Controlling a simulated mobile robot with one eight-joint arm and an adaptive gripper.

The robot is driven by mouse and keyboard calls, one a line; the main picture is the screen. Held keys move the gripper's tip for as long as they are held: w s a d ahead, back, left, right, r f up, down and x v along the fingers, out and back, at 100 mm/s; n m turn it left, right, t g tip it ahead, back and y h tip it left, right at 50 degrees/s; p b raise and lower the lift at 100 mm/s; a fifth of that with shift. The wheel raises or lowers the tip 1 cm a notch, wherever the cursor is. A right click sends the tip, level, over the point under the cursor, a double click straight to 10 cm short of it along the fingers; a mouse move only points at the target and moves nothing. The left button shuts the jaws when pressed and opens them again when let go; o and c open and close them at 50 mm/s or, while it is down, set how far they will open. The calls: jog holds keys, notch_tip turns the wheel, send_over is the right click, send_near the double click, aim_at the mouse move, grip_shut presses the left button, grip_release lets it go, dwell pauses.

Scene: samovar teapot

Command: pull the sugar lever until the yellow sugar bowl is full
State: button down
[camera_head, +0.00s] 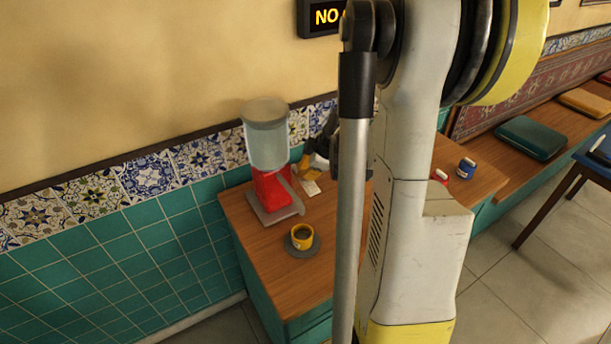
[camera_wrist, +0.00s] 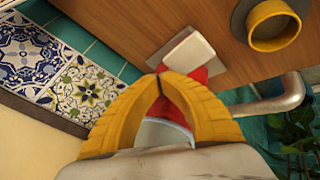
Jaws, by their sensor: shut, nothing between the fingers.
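The sugar dispenser has a clear cylinder (camera_head: 266,138) on a red body (camera_head: 268,188) with a grey base plate. It stands on the wooden counter by the tiled wall. In the wrist view its red body (camera_wrist: 201,74) is partly hidden behind my fingers. A pale, rounded flap (camera_wrist: 187,50), which may be the lever, lies just beyond the fingertips; contact is unclear. The yellow sugar bowl (camera_head: 301,236) stands upright on a dark round coaster in front of the dispenser. It also shows in the wrist view (camera_wrist: 274,43). My gripper (camera_head: 305,167) is shut and empty beside the dispenser (camera_wrist: 160,73).
A blue jar (camera_head: 466,168) and a red one (camera_head: 440,176) stand farther right. A cushioned bench (camera_head: 530,137) is beyond. My arm hides the counter's middle.

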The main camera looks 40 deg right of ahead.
jog(key=shift+f+b, duration=0.45)
jog(key=shift+f, duration=0.15)
dwell(0.6)
jog(key=shift+r+p, duration=1.45)
jog(key=shift+r, duration=0.5)
jog(key=shift+r, duration=0.1)
jog(key=r+p, duration=0.2)
jog(key=r, duration=0.1)
jog(key=r+p, duration=0.1)
jog(key=shift+w+d+r+p, duration=0.1)
jog(key=shift+w+r+p, duration=0.15)
jog(key=shift+r+p, duration=0.15)
